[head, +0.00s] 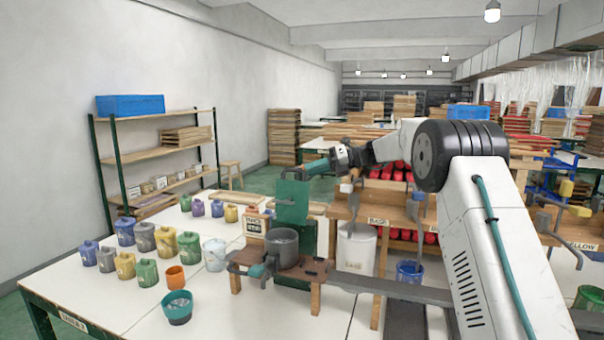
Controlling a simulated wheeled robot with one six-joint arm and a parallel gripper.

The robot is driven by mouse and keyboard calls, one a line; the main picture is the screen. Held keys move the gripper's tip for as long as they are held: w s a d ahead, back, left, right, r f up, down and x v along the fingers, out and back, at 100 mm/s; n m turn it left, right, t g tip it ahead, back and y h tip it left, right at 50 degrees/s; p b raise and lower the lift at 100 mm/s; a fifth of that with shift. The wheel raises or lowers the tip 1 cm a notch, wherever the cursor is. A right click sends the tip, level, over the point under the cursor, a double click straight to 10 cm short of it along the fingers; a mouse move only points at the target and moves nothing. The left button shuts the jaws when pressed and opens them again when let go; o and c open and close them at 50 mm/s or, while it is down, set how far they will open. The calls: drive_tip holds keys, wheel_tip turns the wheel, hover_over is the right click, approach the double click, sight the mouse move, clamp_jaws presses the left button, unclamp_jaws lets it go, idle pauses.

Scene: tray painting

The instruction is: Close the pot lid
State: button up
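A grey round pot (282,248) stands upright in a small wooden stand (305,270) on the white table. Its top looks open, with a dark inside. A green upright panel (292,203) with a small handle-like part rises just behind the pot; I cannot tell whether it is the lid. My gripper (318,169), with teal parts at its end, is above and behind the pot, at the panel's upper right edge. I cannot tell whether it touches the panel. Its fingers are too small to tell open from shut.
Several paint cans (166,240) stand on the table's left. A teal bowl (177,307) and an orange cup (175,277) sit in front of them. A white bucket (356,248) and a blue bucket (410,272) are to the right. Bare tabletop (250,315) lies in front.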

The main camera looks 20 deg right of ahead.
sight(302, 172)
drive_tip(key=shift+x, duration=2.1)
drive_tip(key=shift+f, duration=0.1)
clamp_jaws()
drive_tip(key=shift+a, duration=0.1)
